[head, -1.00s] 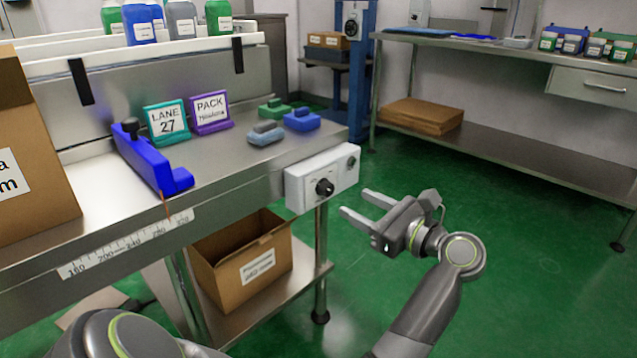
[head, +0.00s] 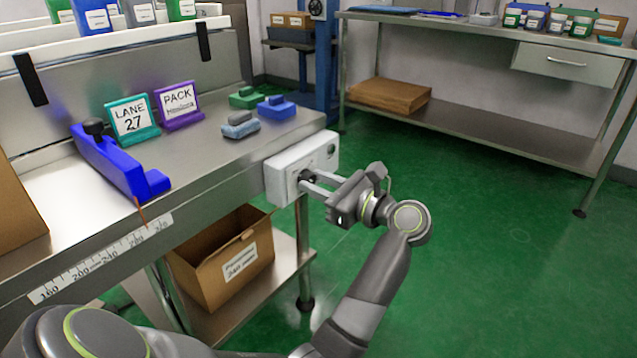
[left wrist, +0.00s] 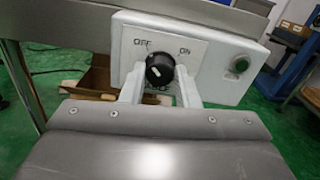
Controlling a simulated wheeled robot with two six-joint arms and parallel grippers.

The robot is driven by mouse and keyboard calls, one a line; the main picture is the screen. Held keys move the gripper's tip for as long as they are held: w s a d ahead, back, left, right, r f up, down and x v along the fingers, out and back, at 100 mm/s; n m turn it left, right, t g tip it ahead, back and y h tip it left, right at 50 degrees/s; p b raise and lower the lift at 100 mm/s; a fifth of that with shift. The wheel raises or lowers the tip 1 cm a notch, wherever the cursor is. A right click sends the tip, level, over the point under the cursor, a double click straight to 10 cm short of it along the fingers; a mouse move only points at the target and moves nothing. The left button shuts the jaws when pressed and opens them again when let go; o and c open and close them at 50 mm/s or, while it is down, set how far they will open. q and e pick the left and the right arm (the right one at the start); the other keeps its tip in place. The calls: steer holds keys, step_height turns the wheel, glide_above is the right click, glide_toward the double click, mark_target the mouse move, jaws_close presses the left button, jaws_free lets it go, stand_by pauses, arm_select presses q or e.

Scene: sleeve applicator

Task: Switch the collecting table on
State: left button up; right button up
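A white control box (head: 290,165) sits on the front right corner of the steel table (head: 215,170). It carries a black rotary knob (left wrist: 160,69) between OFF at upper left and ON at upper right, and a green button (left wrist: 239,66) on its right. My left gripper (head: 307,181) reaches the box from the right in the head view. My right gripper is not in view.
On the table are a blue stop (head: 120,172), a LANE 27 sign (head: 131,117), a purple PACK sign (head: 178,103) and small coloured blocks. A cardboard box (head: 225,265) stands on the shelf below. A bench (head: 480,125) stands behind. Green floor is open to the right.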

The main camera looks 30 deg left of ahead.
arm_select(q)
steer(key=c, duration=0.3)
